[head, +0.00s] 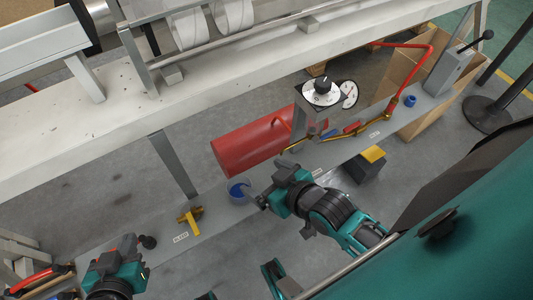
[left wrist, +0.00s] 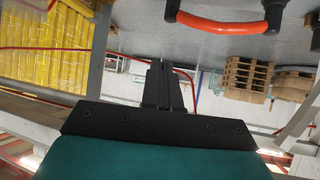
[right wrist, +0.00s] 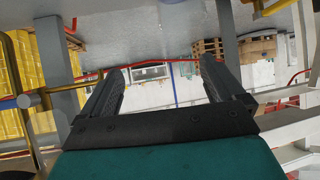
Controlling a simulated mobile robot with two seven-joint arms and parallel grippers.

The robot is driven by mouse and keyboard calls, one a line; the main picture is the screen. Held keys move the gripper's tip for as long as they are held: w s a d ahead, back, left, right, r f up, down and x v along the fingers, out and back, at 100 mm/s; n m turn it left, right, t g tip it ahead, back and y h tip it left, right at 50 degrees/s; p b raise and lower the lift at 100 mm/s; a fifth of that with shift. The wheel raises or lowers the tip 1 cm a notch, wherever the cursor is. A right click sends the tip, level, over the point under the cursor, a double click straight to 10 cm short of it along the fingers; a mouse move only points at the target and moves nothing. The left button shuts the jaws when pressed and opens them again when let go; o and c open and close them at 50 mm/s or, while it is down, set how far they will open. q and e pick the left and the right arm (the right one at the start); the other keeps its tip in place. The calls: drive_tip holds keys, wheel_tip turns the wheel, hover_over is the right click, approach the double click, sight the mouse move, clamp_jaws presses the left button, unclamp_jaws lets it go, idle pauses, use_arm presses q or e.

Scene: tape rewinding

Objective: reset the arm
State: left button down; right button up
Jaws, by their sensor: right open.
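My right gripper (head: 268,197) is in the middle of the head view, above the grey shelf and beside a blue cup-like part (head: 239,189). In the right wrist view its two fingers (right wrist: 160,85) are wide apart with nothing between them. My left gripper (head: 128,245) is at the lower left of the head view, near a black ball knob (head: 148,242). In the left wrist view its fingers (left wrist: 168,85) are together and hold nothing visible. An orange handle (left wrist: 230,25) shows beyond them, apart from the fingers.
The grey shelf carries a yellow valve handle (head: 189,219) and a dial post (head: 322,91). A red cylinder (head: 252,146) lies behind it. A white beam (head: 110,128) crosses the back. A red bent lever (head: 431,58) and a cardboard box (head: 425,120) stand at right.

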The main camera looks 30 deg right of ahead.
use_arm(q)
drive_tip(key=shift+y, duration=0.3)
drive_tip(key=r+p, duration=0.1)
drive_tip(key=p, duration=0.1)
drive_tip(key=a+r+p, duration=0.1)
drive_tip(key=r+p, duration=0.2)
drive_tip(key=p, duration=0.1)
drive_tip(key=shift+s+a+r+p, duration=0.15)
drive_tip(key=shift+s+a+p, duration=0.15)
drive_tip(key=shift+s+a, duration=0.1)
use_arm(e)
drive_tip(key=shift+h, duration=0.4)
drive_tip(key=r, duration=0.1)
drive_tip(key=d+r, duration=0.1)
drive_tip(key=s+r, duration=0.1)
drive_tip(key=r, duration=0.1)
drive_tip(key=shift+d, duration=0.4)
